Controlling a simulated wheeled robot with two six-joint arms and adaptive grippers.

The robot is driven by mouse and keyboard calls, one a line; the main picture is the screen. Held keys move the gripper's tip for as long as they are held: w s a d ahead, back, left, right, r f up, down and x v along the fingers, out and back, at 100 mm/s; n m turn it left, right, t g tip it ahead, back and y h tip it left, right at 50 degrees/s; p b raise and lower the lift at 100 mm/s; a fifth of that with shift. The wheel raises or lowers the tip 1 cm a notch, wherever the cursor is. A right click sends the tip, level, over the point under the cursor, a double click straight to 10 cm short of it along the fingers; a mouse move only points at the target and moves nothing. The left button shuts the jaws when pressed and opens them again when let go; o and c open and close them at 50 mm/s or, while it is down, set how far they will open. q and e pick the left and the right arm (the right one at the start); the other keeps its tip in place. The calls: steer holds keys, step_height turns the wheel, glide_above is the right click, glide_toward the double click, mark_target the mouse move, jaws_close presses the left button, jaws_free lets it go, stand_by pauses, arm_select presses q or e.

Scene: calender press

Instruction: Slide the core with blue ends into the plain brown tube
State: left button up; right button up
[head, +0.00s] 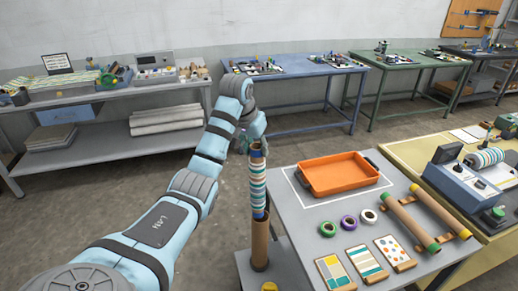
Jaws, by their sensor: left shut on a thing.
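My left gripper (257,139) is shut on the upper end of the core with blue ends (259,188), seen from behind my wrist. The core hangs upright and has a striped, coloured wrap around its middle. Its lower blue end (260,215) is at the top of the plain brown tube (260,243). I cannot tell whether that end is inside the mouth or just above it. The brown tube stands upright at the left edge of the grey table. My fingertips are mostly hidden. My right gripper is not in view.
On the grey table (290,215) are an orange tray (338,190), tape rolls (348,223), pattern cards (367,260) and a rack with green-ended (412,222) and yellow-ended (440,212) cores. A blue machine (464,182) stands at the right. Open floor lies behind.

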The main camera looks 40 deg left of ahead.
mark_target(259, 167)
arm_select(q)
steer(key=shift+w, duration=0.15)
steer(key=shift+w+f, duration=0.2)
steer(key=shift+w, duration=0.1)
stand_by(0.4)
steer(key=shift+f, duration=0.1)
steer(key=shift+w+f, duration=0.1)
steer(key=shift+f, duration=1.55)
steer(key=shift+f, duration=2.05)
